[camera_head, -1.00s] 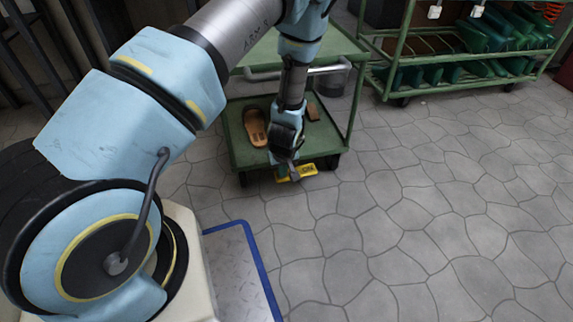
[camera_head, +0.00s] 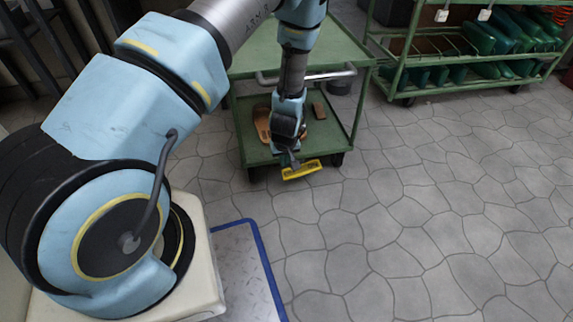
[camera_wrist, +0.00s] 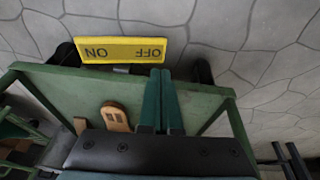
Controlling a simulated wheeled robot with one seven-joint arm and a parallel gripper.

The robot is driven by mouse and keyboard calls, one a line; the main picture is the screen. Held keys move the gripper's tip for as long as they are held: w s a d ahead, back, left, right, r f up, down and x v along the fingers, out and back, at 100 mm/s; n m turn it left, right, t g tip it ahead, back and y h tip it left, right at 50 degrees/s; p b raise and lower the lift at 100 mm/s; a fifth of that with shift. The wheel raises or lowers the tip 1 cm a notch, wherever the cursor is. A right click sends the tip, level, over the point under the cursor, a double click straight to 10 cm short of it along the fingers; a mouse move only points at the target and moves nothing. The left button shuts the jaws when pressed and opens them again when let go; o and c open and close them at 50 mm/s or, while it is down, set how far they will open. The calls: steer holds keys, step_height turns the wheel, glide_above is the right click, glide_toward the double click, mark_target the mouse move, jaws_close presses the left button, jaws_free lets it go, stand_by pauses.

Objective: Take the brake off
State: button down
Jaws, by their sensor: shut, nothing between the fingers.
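The brake is a yellow pedal plate (camera_head: 301,169) at the front lower edge of a green cart (camera_head: 350,62). In the wrist view the plate (camera_wrist: 122,50) reads OFF on its right half and ON on its left, upside down. My gripper (camera_head: 291,163) is shut and empty, pointing down just in front of the cart's lower shelf, close to the pedal's left half in the head view. In the wrist view its fingertips (camera_wrist: 161,71) sit by the plate's near edge, at the OFF half. I cannot tell whether they touch it.
A brown sandal (camera_head: 262,122) and a small brown block (camera_head: 318,106) lie on the cart's lower shelf. A metal handle (camera_head: 330,75) crosses above my gripper. A green rack (camera_head: 400,75) with green boots stands at back right. Paved floor on the right is clear.

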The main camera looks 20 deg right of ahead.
step_height(320, 180, up, 8)
steer(key=s+a+p, duration=0.2)
steer(key=a, duration=0.1)
steer(key=shift+f, duration=0.25)
steer(key=shift+s, duration=0.15)
